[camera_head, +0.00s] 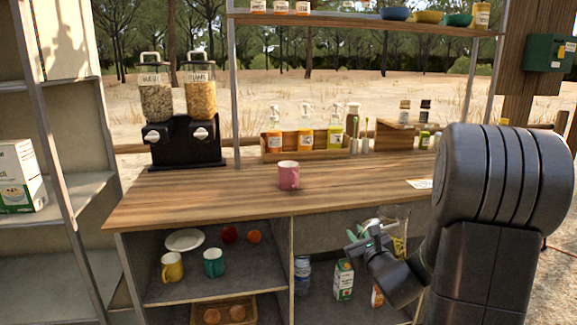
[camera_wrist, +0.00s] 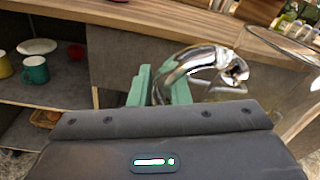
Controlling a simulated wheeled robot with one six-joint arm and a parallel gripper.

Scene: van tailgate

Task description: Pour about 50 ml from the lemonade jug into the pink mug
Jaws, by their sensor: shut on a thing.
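The pink mug (camera_head: 289,176) stands upright on the wooden counter, near its middle.
The counter (camera_head: 220,195) is clear around the mug. A bottle crate (camera_head: 285,155) and two cereal dispensers (camera_head: 185,140) stand behind. Below, shelves hold a yellow mug (camera_head: 172,267), a teal mug (camera_head: 213,262), a plate (camera_head: 185,240), fruit and a carton (camera_head: 343,280).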

